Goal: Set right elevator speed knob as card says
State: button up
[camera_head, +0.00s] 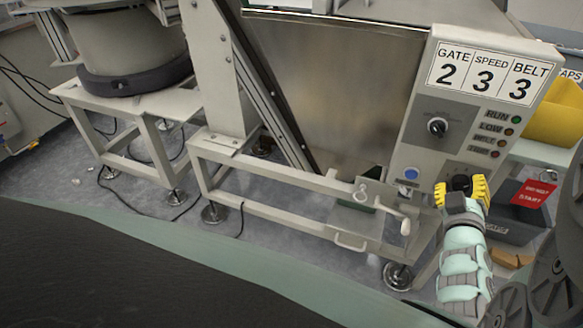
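The card (484,73) on the cabinet top reads GATE 2, SPEED 3, BELT 3. Below it, a dark knob (437,127) with a pale pointer sits on a grey dial plate; the dial marks are too small to read. My gripper (461,187) is in front of the cabinet's lower part, below that knob. Its two yellow fingers are spread apart, with a dark round thing (461,182) between them, perhaps another knob. Whether the fingers touch it cannot be told. The panel behind the gripper is partly hidden.
Several indicator lamps (512,133) and a blue button (411,173) are on the panel. A crank handle (405,224) juts out below left. A red sign (534,193), a dark bin (512,224) and a yellow container (557,112) stand at right.

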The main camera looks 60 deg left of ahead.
grip_shut()
jog(key=shift+f+n, duration=0.1)
jog(key=shift+n, duration=0.2)
jog(key=shift+f+n+b, duration=0.15)
jog(key=shift+n+b, duration=0.75)
jog(key=n+b, duration=0.2)
jog(key=n, duration=0.1)
jog(key=shift+n+b, duration=0.55)
jog(key=shift+n, duration=0.55)
